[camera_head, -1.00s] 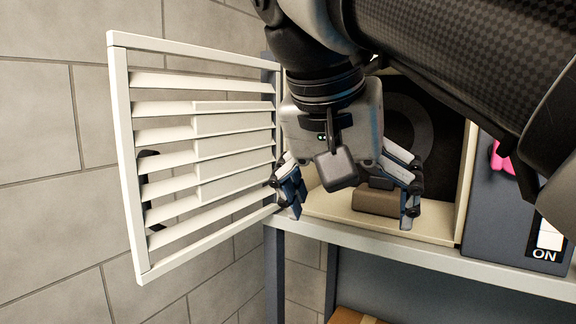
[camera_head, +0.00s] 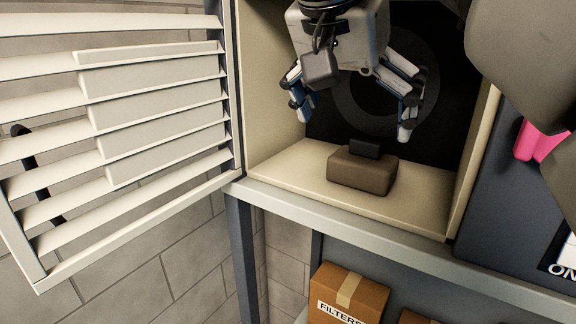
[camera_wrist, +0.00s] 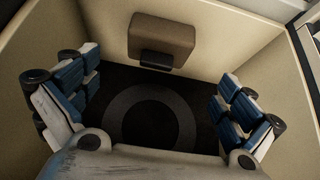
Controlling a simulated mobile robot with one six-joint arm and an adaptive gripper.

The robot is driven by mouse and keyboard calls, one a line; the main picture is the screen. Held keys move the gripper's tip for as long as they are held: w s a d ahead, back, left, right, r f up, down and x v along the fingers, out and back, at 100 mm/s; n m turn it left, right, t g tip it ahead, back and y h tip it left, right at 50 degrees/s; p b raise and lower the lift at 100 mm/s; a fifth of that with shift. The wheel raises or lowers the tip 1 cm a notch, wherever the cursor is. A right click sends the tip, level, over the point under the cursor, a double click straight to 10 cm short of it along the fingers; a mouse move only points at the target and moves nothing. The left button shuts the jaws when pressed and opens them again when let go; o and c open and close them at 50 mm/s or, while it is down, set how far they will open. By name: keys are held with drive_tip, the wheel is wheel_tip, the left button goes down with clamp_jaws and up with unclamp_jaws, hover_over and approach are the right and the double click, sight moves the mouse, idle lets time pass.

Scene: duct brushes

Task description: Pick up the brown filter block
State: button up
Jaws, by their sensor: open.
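The brown filter block (camera_head: 362,174) sits on the cream floor of the open duct box, with a small dark handle (camera_head: 364,148) on top. My gripper (camera_head: 355,118) is open and empty, above and a little behind the block, apart from it. In the wrist view the brown filter block (camera_wrist: 162,40) shows at the upper middle with its dark handle (camera_wrist: 156,60). It lies beyond the spread fingers of my gripper (camera_wrist: 160,105), and nothing is between them.
The louvred door (camera_head: 130,130) stands open at the left. The cream box walls (camera_head: 265,100) bound the space on both sides, with a dark round fan-like ring (camera_head: 350,100) behind. A pink item (camera_head: 540,142) is at the right. A FILTERS carton (camera_head: 346,297) stands below.

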sight(363, 152)
drive_tip(key=x, duration=1)
drive_tip(key=shift+w+d, duration=0.15)
drive_tip(key=shift+d, duration=0.2)
drive_tip(key=shift+c, duration=0.2)
drive_tip(key=c, duration=0.9)
